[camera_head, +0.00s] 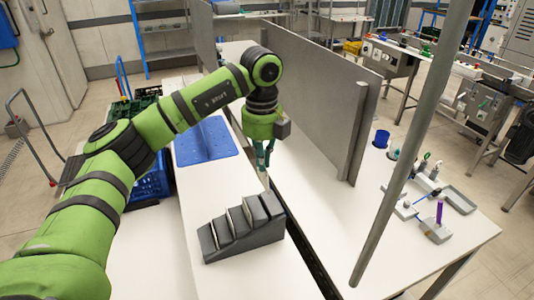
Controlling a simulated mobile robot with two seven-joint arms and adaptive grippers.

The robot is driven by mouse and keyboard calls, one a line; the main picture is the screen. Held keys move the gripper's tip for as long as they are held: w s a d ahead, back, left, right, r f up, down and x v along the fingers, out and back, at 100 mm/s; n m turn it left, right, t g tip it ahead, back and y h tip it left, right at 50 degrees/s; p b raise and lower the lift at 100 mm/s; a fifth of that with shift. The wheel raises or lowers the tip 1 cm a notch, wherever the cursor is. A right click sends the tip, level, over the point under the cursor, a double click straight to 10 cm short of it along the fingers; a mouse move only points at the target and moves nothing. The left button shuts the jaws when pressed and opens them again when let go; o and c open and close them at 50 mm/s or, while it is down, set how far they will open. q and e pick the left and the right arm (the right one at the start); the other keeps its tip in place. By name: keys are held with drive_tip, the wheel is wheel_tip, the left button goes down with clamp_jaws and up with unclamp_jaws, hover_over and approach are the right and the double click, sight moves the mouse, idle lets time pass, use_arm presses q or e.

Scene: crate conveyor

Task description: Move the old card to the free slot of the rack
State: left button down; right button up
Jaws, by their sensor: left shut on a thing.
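A grey stepped rack (246,239) stands on the white table in the middle of the view. Several upright pieces with light edges stand along its steps; I cannot tell which slot is free. My left gripper (263,165) points down above and behind the rack, apart from it. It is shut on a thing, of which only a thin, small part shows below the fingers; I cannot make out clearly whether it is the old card. My right gripper is not in view.
A blue mat or tray (204,141) lies behind the rack to the left. A tall grey panel (309,98) and a slanting grey pole (412,150) stand to the right. A blue cup (382,138) and small lab items stand beyond. White table in front of the rack is clear.

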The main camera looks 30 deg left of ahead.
sight(263, 179)
use_arm(q)
drive_tip(key=f+b, duration=0.2)
drive_tip(key=f, duration=0.1)
drive_tip(key=shift+w+f, duration=0.2)
drive_tip(key=shift+f+b, duration=0.35)
drive_tip(key=shift+f, duration=0.1)
drive_tip(key=shift+f+b, duration=0.5)
drive_tip(key=shift+f, duration=0.5)
drive_tip(key=shift+f+b, duration=1.2)
drive_tip(key=shift+f, duration=0.35)
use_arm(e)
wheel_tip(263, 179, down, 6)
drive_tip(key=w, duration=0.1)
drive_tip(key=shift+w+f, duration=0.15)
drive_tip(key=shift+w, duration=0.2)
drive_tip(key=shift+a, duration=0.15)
use_arm(q)
drive_tip(key=c, duration=1.3)
unclamp_jaws()
drive_tip(key=shift+c, duration=0.2)
